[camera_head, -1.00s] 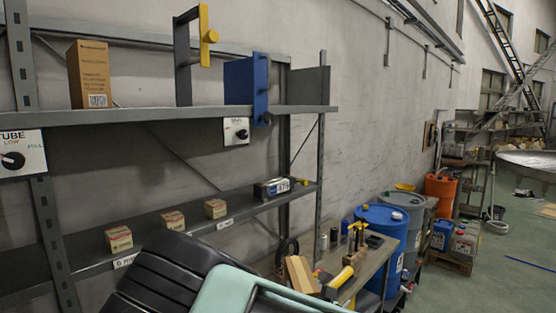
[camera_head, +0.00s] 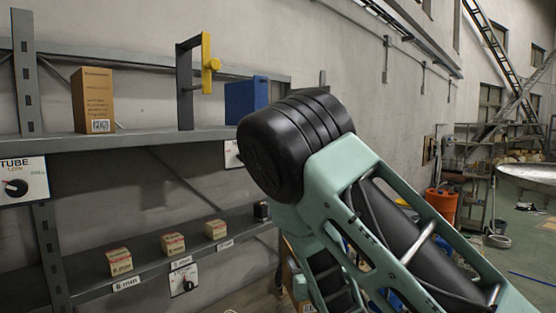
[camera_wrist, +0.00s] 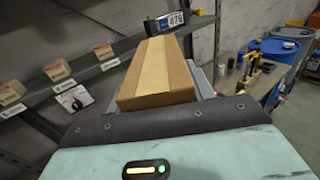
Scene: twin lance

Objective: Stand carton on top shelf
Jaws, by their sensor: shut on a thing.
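A brown carton (camera_wrist: 158,78) with a paler tape band fills the middle of the wrist view, tilted in the picture. My gripper (camera_wrist: 165,88) is shut on it; a grey finger shows along its right side. The top shelf (camera_head: 150,140) runs across the left of the head view. On it a tall brown carton (camera_head: 93,100) with a printed label stands upright at the left. In the head view my raised arm hides my gripper, and I cannot clearly make out the held carton there.
A grey and yellow frame (camera_head: 196,80) and a blue box (camera_head: 245,100) stand on the top shelf. Bare shelf lies between the tall carton and the frame. Several small cartons (camera_head: 172,243) sit on the lower shelf (camera_head: 150,265). A blue drum (camera_wrist: 280,50) stands right.

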